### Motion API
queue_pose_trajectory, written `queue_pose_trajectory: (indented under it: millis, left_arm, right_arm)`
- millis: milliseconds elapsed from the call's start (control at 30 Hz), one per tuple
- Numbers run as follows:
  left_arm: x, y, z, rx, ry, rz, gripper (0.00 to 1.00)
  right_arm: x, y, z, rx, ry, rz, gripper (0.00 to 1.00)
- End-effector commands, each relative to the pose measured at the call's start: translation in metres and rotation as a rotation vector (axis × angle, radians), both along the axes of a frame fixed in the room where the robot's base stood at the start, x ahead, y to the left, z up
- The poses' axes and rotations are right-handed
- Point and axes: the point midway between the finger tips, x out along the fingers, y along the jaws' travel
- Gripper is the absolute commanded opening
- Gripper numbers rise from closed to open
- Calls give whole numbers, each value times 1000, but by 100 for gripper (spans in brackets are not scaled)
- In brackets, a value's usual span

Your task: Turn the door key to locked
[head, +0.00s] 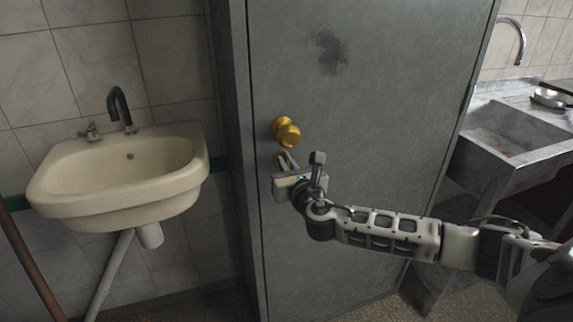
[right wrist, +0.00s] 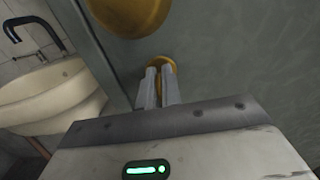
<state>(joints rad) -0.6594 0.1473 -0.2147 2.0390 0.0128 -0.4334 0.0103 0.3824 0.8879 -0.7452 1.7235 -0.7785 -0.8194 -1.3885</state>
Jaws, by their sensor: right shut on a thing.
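The grey door (head: 355,90) stands closed in the head view, with a round brass knob (head: 286,131) near its left edge. The knob also shows at the top of the right wrist view (right wrist: 128,12). Just below it is a small brass lock plate (right wrist: 160,64). My right gripper (head: 287,161) reaches this lock from the right. In the right wrist view its two fingers (right wrist: 158,88) are shut on the key at the plate. The key is mostly hidden between the fingers, so its angle cannot be told. My left gripper is not in view.
A cream washbasin (head: 120,180) with a dark tap (head: 120,106) is on the wall left of the door frame. A stone sink (head: 510,130) and counter with a metal pan (head: 550,97) are at the right. The door face around the knob is clear.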

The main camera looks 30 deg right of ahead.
Motion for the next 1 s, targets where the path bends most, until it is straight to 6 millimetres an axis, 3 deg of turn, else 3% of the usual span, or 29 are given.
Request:
queue_pose_trajectory:
  millis: [367, 1000]
  left_arm:
    - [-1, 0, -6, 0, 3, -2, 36]
    - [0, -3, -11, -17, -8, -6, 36]
  right_arm:
    - [-1, -1, -2, 201, -46, -1, 0]
    - [-1, -3, -3, 791, -189, -1, 0]
